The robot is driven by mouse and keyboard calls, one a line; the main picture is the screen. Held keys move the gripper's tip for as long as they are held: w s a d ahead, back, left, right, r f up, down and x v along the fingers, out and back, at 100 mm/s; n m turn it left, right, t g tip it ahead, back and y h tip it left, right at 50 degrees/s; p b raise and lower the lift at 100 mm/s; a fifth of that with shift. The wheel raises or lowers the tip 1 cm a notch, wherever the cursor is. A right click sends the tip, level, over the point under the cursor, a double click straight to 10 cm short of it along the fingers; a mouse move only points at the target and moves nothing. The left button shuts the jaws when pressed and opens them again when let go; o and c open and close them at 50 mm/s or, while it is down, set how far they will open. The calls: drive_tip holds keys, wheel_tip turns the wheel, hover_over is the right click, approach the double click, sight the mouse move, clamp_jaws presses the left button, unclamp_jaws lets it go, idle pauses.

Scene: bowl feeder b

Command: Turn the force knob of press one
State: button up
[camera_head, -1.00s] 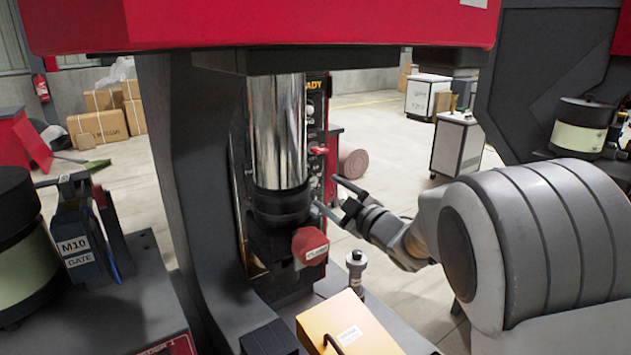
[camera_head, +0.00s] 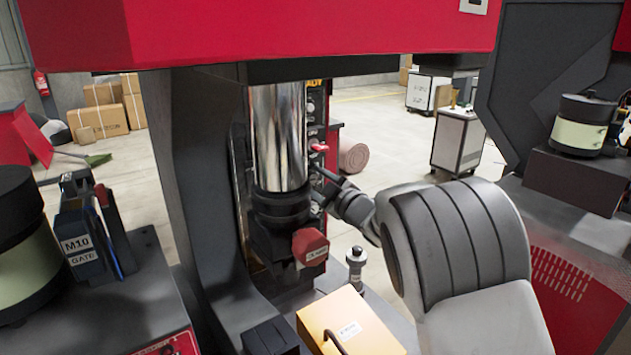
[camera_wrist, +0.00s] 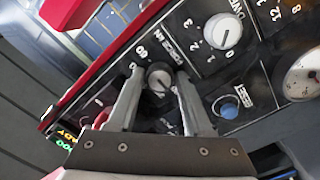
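The force knob (camera_wrist: 159,78) is a small round silver-grey knob on the dark control panel (camera_wrist: 205,68), beside lettering that reads FORCE kN. In the wrist view my gripper (camera_wrist: 158,74) has one finger on each side of the knob. The fingers are apart and gaps show between them and the knob, so it is not gripped. In the head view my gripper (camera_head: 322,183) is at the panel behind the shiny press ram (camera_head: 278,135). The force knob cannot be made out there.
A second knob (camera_wrist: 222,31), apparently labelled DWELL, sits up and right of the force knob. A blue button (camera_wrist: 228,106) and a round gauge (camera_wrist: 304,75) are to the right. In the head view a red-capped part (camera_head: 310,245) and a yellow box (camera_head: 350,325) stand near the ram.

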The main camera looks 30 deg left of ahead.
clamp_jaws()
drive_tip(key=shift+m, duration=0.3)
drive_tip(key=m, duration=0.2)
drive_tip(key=shift+w+d+m, duration=0.1)
drive_tip(key=shift+m, duration=0.3)
drive_tip(key=m+p, duration=0.2)
drive_tip(key=m, duration=0.3)
idle(0.5)
drive_tip(key=shift+o, duration=2.2)
unclamp_jaws()
